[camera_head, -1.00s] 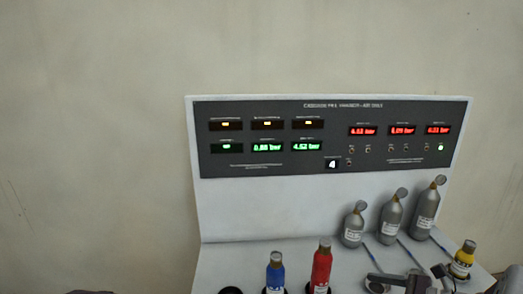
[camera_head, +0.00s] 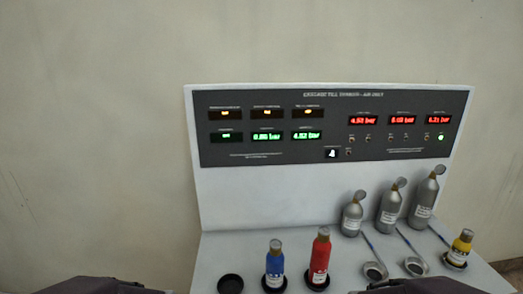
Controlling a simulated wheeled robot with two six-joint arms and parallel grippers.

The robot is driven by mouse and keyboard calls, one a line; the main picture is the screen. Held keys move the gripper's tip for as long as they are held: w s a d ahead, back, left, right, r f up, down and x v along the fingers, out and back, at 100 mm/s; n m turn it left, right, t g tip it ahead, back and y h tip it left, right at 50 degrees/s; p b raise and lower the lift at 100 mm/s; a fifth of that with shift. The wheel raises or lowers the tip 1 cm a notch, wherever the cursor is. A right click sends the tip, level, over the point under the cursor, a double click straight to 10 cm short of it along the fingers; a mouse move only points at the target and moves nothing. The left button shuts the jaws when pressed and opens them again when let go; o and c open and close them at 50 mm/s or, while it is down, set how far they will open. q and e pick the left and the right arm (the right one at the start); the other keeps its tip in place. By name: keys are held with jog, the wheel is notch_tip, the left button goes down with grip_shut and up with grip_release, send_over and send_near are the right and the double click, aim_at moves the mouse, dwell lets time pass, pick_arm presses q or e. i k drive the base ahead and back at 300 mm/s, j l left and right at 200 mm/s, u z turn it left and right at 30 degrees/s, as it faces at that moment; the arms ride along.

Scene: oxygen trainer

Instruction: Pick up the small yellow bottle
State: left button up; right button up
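Dark parts of my arms show at the bottom edge, one at the left and one at the right. The fingers of both grippers are out of view below the picture. No gripper shows at the yellow bottle.
A blue bottle (camera_head: 275,264) and a red bottle (camera_head: 320,257) stand in dark holders left of the yellow one. An empty dark holder (camera_head: 230,284) is farther left. Several grey cylinders (camera_head: 390,206) stand behind. Metal rings on rods (camera_head: 415,266) lie between. A display panel (camera_head: 330,125) rises behind.

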aim_at(459, 251)
jog(key=z, duration=1.7)
jog(key=i+l+u, duration=0.2)
jog(key=u, duration=0.15)
jog(key=i+l+u, duration=0.8)
jog(key=l+u, duration=0.2)
jog(key=l, duration=0.15)
jog(key=i+l+u, duration=0.1)
jog(key=l+u, duration=0.25)
jog(key=l, duration=0.1)
